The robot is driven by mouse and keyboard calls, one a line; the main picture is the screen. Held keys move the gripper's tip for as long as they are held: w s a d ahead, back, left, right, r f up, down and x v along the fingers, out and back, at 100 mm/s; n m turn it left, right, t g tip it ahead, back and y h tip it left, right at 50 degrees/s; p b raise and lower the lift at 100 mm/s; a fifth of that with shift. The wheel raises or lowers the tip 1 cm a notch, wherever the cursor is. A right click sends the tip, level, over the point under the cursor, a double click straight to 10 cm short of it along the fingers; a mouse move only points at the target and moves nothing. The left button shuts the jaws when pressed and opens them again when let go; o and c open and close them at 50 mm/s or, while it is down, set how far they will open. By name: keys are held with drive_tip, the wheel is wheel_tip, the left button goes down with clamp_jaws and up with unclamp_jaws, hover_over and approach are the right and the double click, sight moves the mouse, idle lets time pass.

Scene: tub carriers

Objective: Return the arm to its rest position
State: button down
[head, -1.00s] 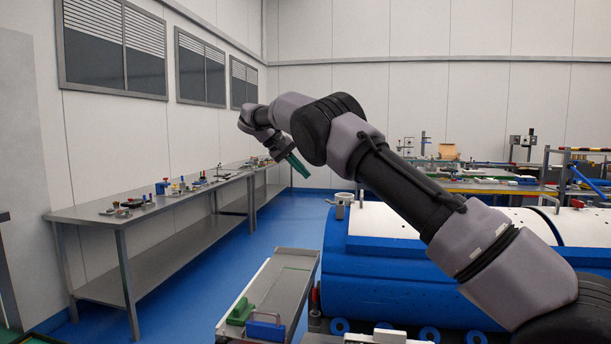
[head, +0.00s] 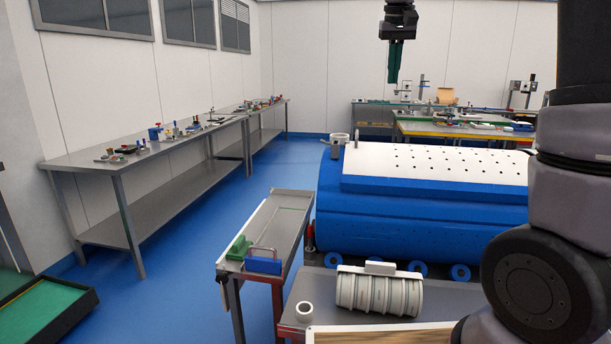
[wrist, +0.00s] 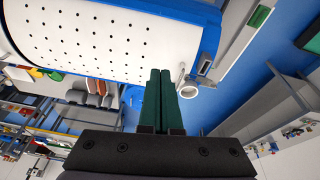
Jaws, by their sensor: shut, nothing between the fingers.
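My gripper (head: 395,62) hangs high in the upper middle of the head view, with its green fingers pointing down. In the wrist view the two green fingers (wrist: 164,100) lie side by side against each other with nothing between them. My arm rises along the right edge of the head view, and its upper links run out of the picture. The gripper is in the air, apart from every surface.
A blue tank with a white perforated top (head: 430,168) stands at middle right. A narrow steel table (head: 285,225) holds green and blue blocks. A front table (head: 300,300) carries a ribbed cylinder (head: 380,292) and a white ring (head: 304,311). Long benches (head: 175,150) line the left wall.

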drive_tip(key=s+d+f+m+t+y, duration=0.1)
drive_tip(key=s+f+t, duration=0.1)
drive_tip(key=s, duration=1.1)
drive_tip(key=s+d+f+m+t+y, duration=0.1)
drive_tip(key=s+f, duration=0.3)
drive_tip(key=s, duration=0.9)
drive_tip(key=shift+d+f+m+t+y, duration=0.35)
drive_tip(key=shift+m+t, duration=0.25)
drive_tip(key=shift+m, duration=0.1)
